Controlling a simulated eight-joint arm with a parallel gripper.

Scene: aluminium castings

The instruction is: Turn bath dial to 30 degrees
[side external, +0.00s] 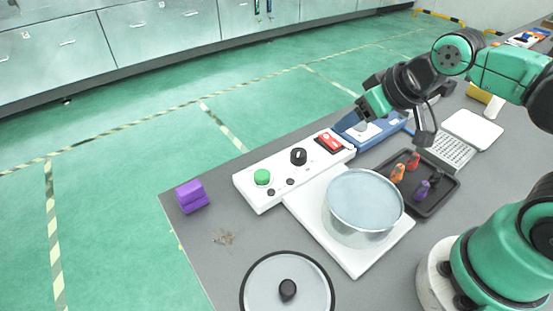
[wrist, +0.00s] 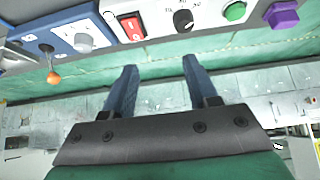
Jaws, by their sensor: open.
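A black dial (side external: 299,156) stands on a long white control panel (side external: 268,198), between a red rocker switch (side external: 330,142) and a green button (side external: 262,176). In the wrist view the dial (wrist: 183,20) is near the top edge, with small markings around it; its exact setting is too small to read. My gripper (side external: 345,121) is above the panel's right end, near the blue device. In the wrist view its two blue fingers (wrist: 160,64) are apart with nothing between them. The dial is beyond the fingertips, apart from them.
A water-filled glass bath (side external: 365,208) stands on a white plate beside the panel. A blue device with a pale knob (wrist: 84,42) adjoins the panel. A dark tray (side external: 433,205) holds small coloured pieces. A round lid (side external: 262,292) and purple block (side external: 191,195) are on the table.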

